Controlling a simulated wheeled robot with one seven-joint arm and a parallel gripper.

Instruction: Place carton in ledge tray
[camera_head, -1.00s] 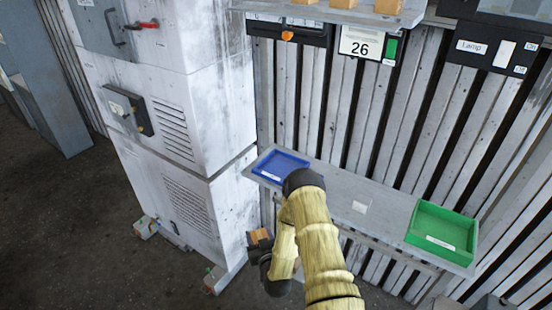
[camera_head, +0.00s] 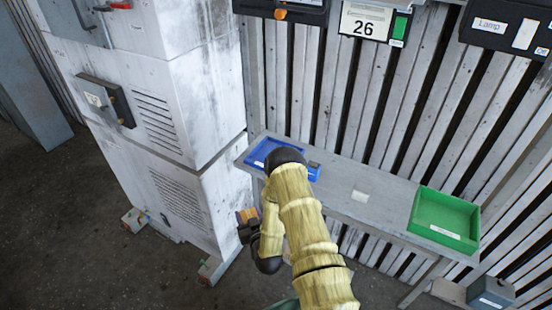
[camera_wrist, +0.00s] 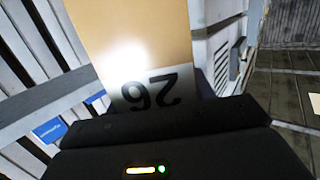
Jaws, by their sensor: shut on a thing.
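A tan carton (camera_wrist: 130,45) with a white label reading 26, upside down, fills the upper middle of the wrist view. My gripper (camera_head: 246,228) is shut on it. A deeper green tray (camera_head: 445,218) sits at the right end. The task's tray is not clear by name.
A white cabinet (camera_head: 185,120) stands left of the ledge, close to the carton. A slatted wall (camera_head: 340,100) rises behind the ledge. A small pale label (camera_head: 360,196) lies mid-ledge, which is otherwise clear there. A grey box (camera_head: 490,293) is below at right.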

